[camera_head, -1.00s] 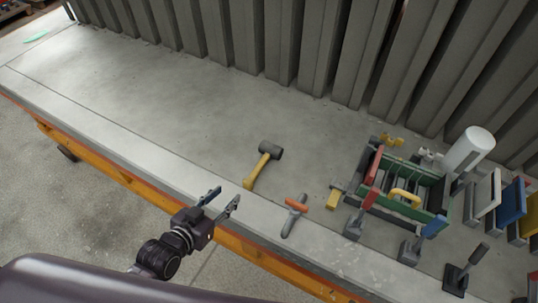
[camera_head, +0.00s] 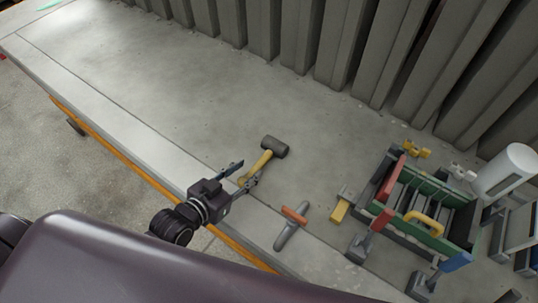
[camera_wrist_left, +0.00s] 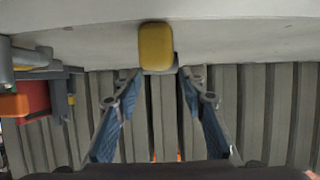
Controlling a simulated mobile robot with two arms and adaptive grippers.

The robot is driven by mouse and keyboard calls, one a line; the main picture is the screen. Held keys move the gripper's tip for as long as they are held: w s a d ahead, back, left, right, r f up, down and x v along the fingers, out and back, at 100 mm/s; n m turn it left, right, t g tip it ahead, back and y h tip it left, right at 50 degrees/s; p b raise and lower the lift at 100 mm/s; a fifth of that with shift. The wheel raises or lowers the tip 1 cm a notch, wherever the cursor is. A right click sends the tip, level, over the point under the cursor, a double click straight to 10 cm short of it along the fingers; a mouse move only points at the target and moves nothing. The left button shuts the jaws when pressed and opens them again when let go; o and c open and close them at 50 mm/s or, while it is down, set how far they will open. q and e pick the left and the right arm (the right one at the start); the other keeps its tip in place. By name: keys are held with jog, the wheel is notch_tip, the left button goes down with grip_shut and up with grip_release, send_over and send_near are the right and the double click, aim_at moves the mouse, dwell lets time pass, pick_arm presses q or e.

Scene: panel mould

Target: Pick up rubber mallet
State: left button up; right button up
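The rubber mallet (camera_head: 263,158) lies on the grey bench, with its dark head (camera_head: 275,146) away from me and its yellow handle toward my left gripper (camera_head: 243,172). The left gripper is open, with its two fingers apart at the handle's near end; I cannot tell whether they touch it. In the left wrist view, the yellow handle end (camera_wrist_left: 156,46) shows ahead of the gap between the open fingers (camera_wrist_left: 160,80). The mallet head does not show clearly there. My right gripper is not in view.
Right of the mallet lies a grey tool with an orange part (camera_head: 291,230). Beyond it stand a green tool carrier (camera_head: 452,247), a yellow-ended tool (camera_head: 339,210) and a white cylinder (camera_head: 505,171). Grey ribbed panels (camera_head: 300,45) line the back. The bench left of the mallet is clear.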

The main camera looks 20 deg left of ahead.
aim_at(258, 165)
pick_arm(q)
jog(key=shift+w, duration=0.1)
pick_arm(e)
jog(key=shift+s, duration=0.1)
pick_arm(q)
jog(key=shift+w+d+f, duration=0.1)
jog(key=shift+w+f, duration=0.1)
jog(key=shift+w, duration=0.1)
jog(key=shift+p+x, duration=0.3)
jog(key=shift+x, duration=0.95)
jog(key=x, duration=0.2)
jog(key=p+x, duration=0.1)
jog(key=x, duration=0.1)
jog(key=shift+d+f, duration=0.2)
jog(key=shift+f, duration=0.3)
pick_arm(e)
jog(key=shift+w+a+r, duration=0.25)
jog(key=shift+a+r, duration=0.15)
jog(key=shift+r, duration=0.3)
pick_arm(q)
grip_shut()
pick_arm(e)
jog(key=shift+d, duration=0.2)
